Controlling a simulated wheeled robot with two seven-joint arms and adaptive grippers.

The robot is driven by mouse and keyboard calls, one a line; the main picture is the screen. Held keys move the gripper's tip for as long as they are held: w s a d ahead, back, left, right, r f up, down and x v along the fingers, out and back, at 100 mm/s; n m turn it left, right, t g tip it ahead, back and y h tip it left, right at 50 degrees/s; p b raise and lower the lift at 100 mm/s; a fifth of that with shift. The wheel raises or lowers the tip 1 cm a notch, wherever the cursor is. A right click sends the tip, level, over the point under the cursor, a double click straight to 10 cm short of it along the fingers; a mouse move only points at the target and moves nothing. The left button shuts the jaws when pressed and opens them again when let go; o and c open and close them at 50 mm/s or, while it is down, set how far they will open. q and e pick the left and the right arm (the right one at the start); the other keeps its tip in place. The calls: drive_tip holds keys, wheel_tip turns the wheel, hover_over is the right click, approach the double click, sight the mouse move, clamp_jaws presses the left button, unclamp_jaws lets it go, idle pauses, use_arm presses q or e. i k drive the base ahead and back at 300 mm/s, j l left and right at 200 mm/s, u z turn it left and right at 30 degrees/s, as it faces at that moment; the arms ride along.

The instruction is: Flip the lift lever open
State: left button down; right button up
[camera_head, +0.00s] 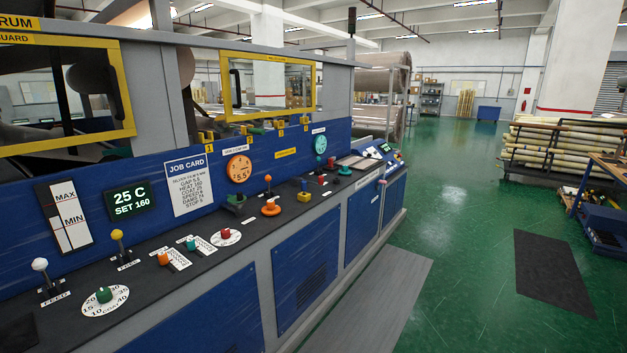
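Several levers stand on the machine's dark console ledge. A white-knobbed lever (40,265) at the near left is upright above a label reading FEED. A yellow-knobbed lever (117,235) stands to its right, upright, with a label too small to read. A red-orange-knobbed lever (268,179) stands farther along, behind an orange round knob (271,206). I cannot tell from the labels which one is the lift lever. Neither of my grippers is in view.
A green dial knob (104,294), orange and teal buttons, and a red button (226,233) share the ledge. A job card (188,184) hangs on the blue panel. A grey mat (372,300) lies along the machine's front. Green floor to the right is mostly clear.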

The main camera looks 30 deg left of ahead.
sight(320, 182)
drive_tip(key=i+j, duration=0.95)
